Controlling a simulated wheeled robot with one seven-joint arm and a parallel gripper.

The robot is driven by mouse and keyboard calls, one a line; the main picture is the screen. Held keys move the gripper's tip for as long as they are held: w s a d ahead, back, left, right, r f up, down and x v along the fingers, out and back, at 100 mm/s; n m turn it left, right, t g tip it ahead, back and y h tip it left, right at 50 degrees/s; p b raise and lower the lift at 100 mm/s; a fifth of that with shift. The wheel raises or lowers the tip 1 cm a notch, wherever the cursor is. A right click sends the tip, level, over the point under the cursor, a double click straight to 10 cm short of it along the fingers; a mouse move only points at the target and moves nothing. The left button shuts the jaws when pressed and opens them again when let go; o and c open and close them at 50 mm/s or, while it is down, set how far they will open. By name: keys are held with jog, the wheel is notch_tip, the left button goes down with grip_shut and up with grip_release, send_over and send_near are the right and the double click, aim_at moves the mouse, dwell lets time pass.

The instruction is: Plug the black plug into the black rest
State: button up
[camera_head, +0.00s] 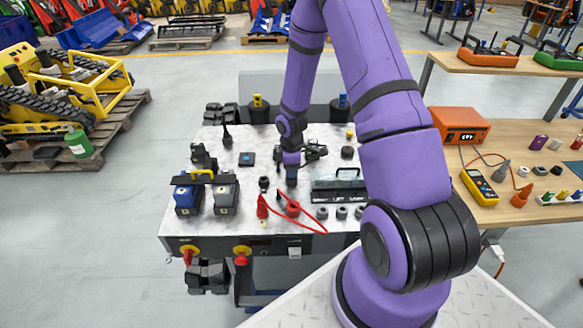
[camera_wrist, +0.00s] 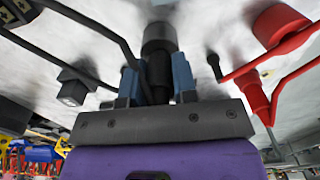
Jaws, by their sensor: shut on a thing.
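My gripper (camera_head: 291,180) is low over the white-topped carrier (camera_head: 222,228), pointing down. In the wrist view its two blue fingers (camera_wrist: 157,82) are shut on the black plug (camera_wrist: 159,72), a dark cylinder between them. A wider dark round piece (camera_wrist: 158,38), perhaps the black rest, lies in line just beyond the plug. I cannot tell whether they touch or are joined. In the head view my gripper mostly hides the plug. A small black fitting (camera_head: 264,183) stands on the top left of my gripper.
A red plug (camera_head: 262,207) and a red round socket (camera_head: 292,209) stand nearby, with a red cable looping right. A blue-and-black pair of boxes (camera_head: 188,198) is at left. A black handled case (camera_head: 340,190) is close at right. A wooden bench (camera_head: 500,210) stands farther right.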

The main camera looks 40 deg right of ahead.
jog(key=shift+f, duration=0.3)
jog(key=o, duration=1)
notch_tip(320, 180, up, 11)
jog(key=shift+f, duration=0.1)
